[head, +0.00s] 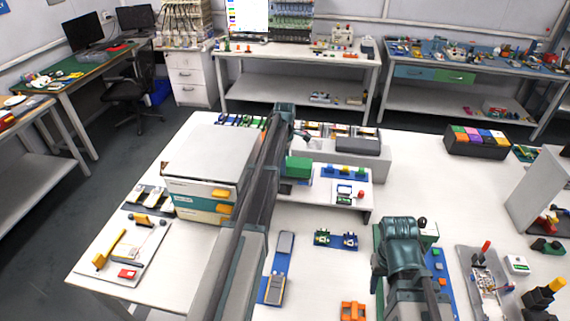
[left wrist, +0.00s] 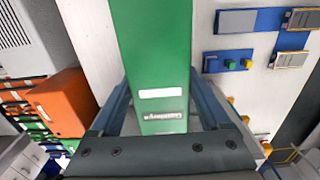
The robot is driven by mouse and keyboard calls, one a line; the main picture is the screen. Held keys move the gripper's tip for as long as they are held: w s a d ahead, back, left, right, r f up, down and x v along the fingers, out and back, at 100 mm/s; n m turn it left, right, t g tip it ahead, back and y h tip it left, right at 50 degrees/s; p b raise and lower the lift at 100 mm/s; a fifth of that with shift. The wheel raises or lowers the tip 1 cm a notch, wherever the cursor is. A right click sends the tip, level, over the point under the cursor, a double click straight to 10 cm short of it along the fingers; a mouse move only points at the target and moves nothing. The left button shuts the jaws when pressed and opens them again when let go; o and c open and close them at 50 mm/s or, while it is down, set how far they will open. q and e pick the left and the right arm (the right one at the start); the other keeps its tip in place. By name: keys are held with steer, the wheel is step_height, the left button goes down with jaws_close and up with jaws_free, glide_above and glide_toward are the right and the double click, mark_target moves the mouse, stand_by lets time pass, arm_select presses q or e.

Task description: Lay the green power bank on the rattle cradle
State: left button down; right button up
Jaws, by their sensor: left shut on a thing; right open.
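The green power bank (left wrist: 152,70) fills the middle of the left wrist view, with white labels on its near part. My left gripper (left wrist: 160,108) is shut on it, one finger on each side. In the head view the green power bank (head: 298,167) shows beside my left arm, above the white bench, partly hidden. My right gripper (head: 400,255) is at the lower right of the head view, open; its fingers are mostly hidden by the wrist. I cannot tell for sure which thing is the rattle cradle. A blue panel (head: 344,171) with coloured buttons sits on a raised white shelf right of the power bank.
A stack of boxes (head: 205,165) stands left of my left arm. A grey fixture (head: 350,150) stands behind the shelf. Blue mats with grey cells (head: 275,290) lie in front. A black bin (head: 476,142) of coloured packs is at the back right.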

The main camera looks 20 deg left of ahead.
arm_select(q)
steer(key=shift+f+b, duration=1.3)
jaws_free()
steer(key=shift+r, duration=0.1)
step_height(320, 180, up, 14)
steer(key=p, duration=1.4)
